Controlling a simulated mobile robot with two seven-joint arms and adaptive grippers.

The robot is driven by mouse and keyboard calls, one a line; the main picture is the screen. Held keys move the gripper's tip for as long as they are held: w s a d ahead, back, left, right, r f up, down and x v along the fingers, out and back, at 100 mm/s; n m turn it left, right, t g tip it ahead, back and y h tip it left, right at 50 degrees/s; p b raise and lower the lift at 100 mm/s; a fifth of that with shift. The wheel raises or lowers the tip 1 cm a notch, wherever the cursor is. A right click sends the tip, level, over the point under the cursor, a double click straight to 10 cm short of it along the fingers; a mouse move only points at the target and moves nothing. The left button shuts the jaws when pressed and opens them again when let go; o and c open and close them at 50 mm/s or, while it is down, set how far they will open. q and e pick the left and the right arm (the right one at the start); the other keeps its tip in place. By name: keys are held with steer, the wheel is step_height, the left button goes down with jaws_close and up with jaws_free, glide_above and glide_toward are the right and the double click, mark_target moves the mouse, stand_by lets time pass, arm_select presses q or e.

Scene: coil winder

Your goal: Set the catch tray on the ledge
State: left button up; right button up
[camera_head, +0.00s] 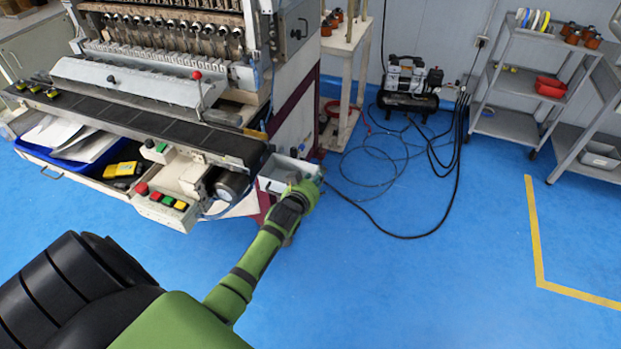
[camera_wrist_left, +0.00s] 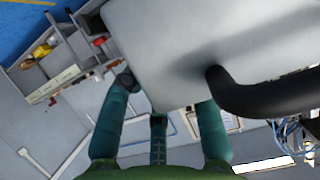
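The catch tray, a light grey box, shows in the head view (camera_head: 268,184) at the right end of the winder's dark conveyor strip. My left gripper (camera_head: 302,190) is right at its near right side and covers part of it. In the left wrist view a smooth grey surface of the tray (camera_wrist_left: 165,45) with a thick black handle (camera_wrist_left: 270,96) fills the upper middle. The green fingers of the left gripper (camera_wrist_left: 162,100) stand apart at its lower edge, with some fingertips hidden behind it. I cannot tell whether they hold it. The ledge is not clearly distinguishable. My right gripper is not in view.
The coil winder (camera_head: 150,50) stands at the upper left, with the dark conveyor strip (camera_head: 130,118) along its front. A blue bin (camera_head: 60,165) sits under the strip. A compressor (camera_head: 408,85) and loose hoses lie behind.

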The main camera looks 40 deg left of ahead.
arm_select(q)
steer(key=v, duration=1.2)
steer(key=s+d+f+m+g+h, duration=0.1)
steer(key=s+d+f+g, duration=0.2)
steer(key=f, duration=0.6)
steer(key=s+d+f+m+g+h, duration=0.1)
steer(key=s+d+f, duration=0.1)
steer(key=s+f, duration=0.5)
steer(key=s+d+f+g+h, duration=0.1)
steer(key=s+d+f+g, duration=0.15)
steer(key=f, duration=0.85)
steer(key=s+d+f+m+g, duration=0.1)
steer(key=s+f, duration=0.3)
steer(key=s, duration=0.4)
steer(key=s+d+f+m+g, duration=0.1)
steer(key=s+f+g, duration=0.1)
steer(key=s+f, duration=0.3)
steer(key=s+d+f+m+g, duration=0.1)
steer(key=s+f, duration=0.4)
steer(key=s, duration=0.8)
steer(key=shift+f+g+b, duration=0.15)
steer(key=shift+g+b, duration=0.2)
steer(key=shift+g, duration=0.4)
